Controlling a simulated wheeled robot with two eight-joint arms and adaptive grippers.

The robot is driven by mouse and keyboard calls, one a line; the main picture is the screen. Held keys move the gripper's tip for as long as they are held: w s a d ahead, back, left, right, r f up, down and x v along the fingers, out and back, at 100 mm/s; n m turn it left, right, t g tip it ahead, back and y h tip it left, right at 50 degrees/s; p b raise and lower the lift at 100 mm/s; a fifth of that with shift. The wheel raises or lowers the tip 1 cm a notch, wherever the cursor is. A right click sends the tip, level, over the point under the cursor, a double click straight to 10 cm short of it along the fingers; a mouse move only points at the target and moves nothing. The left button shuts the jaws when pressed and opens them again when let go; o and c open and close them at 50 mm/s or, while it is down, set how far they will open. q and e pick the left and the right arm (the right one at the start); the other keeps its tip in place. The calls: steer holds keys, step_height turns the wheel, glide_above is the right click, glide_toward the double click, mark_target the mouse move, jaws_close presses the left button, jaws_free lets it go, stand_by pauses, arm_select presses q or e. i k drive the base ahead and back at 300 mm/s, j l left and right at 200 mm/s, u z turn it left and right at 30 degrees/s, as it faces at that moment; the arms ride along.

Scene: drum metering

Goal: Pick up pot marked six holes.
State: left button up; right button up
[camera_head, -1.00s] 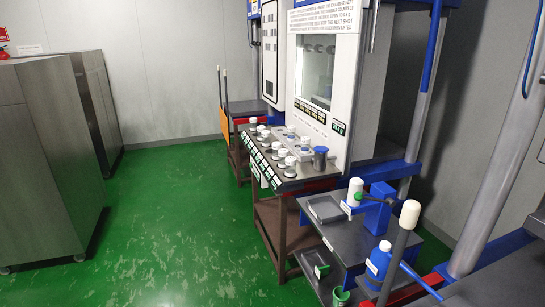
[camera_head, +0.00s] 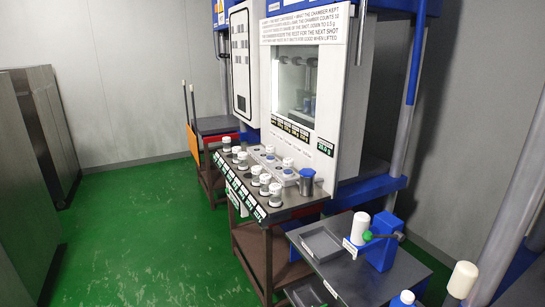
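Several small pots with white perforated-looking caps stand on the dark bench in front of the white chamber cabinet. One row runs along the front, from a pot (camera_head: 227,144) at the far end to a pot (camera_head: 275,194) at the near end. Other pots, among them one (camera_head: 288,166), sit in a grey rack (camera_head: 262,155) behind that row. The holes in the caps are too small to count, so I cannot tell which pot is marked six holes. Neither of my grippers is in view.
A blue-topped dark cup (camera_head: 307,182) stands at the bench's near end. A lower side table (camera_head: 355,275) holds a grey tray (camera_head: 320,242), a white cylinder (camera_head: 360,228) and a blue block (camera_head: 382,243). Green floor (camera_head: 130,240) is clear on the left.

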mark_target(270, 149)
steer(key=i+j, duration=0.15)
steer(key=j, duration=0.25)
steer(key=i+j, duration=0.15)
steer(key=j, duration=0.2)
steer(key=i+j, duration=0.15)
steer(key=j, duration=0.25)
steer(key=i+j, duration=0.15)
steer(key=j, duration=0.2)
steer(key=i+j, duration=0.15)
steer(key=j, duration=0.25)
steer(key=i+j, duration=0.15)
steer(key=j, duration=0.2)
